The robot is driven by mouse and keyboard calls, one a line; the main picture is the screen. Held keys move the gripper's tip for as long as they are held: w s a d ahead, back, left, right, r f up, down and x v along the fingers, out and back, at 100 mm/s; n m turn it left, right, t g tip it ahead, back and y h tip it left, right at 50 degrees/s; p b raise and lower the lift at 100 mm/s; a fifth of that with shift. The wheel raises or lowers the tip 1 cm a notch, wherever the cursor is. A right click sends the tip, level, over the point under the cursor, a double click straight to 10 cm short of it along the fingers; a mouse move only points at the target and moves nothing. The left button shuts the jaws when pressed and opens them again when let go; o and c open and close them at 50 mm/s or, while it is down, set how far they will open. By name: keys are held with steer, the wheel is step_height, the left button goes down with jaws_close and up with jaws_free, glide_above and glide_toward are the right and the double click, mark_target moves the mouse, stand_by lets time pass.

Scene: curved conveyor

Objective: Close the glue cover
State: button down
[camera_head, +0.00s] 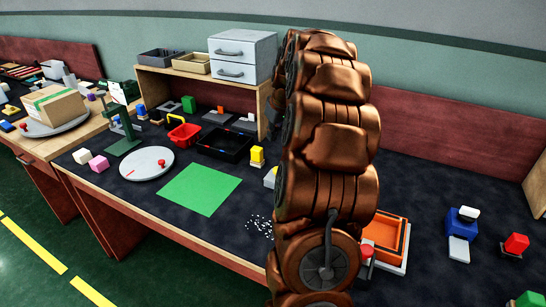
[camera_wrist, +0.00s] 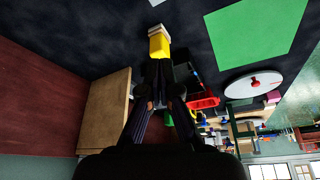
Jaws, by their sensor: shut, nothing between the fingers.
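No part is clearly recognisable as the glue cover; I cannot tell which object it is. An orange open box (camera_head: 388,232) on a light base stands right of my arm, with a red knob (camera_head: 367,250) by its left side. Part of it is hidden by my arm. My gripper (camera_wrist: 160,75) shows in the wrist view with its dark fingers close together and empty. A yellow block (camera_wrist: 159,46) with a pale end lies just beyond the fingertips in that picture. The yellow block also shows in the head view (camera_head: 257,156). My arm hides the gripper in the head view.
A green sheet (camera_head: 200,189), a round white plate (camera_head: 147,163) and a black tray (camera_head: 225,142) lie left of my arm. A wooden shelf (camera_head: 205,84) carries grey drawers (camera_head: 243,54). Blue, white and red blocks (camera_head: 461,225) stand at right. Dark tabletop between them is clear.

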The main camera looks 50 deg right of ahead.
mark_target(278, 173)
steer(key=p+x, duration=0.1)
steer(key=x, duration=0.8)
steer(key=shift+f, duration=0.4)
steer(key=shift+s+a+f, duration=0.1)
steer(key=shift+s+a, duration=0.05)
steer(key=shift+s, duration=0.5)
steer(key=shift+s+a+f, duration=0.1)
steer(key=shift+s, duration=0.5)
steer(key=shift+s+a+f, duration=0.15)
steer(key=shift+s, duration=0.5)
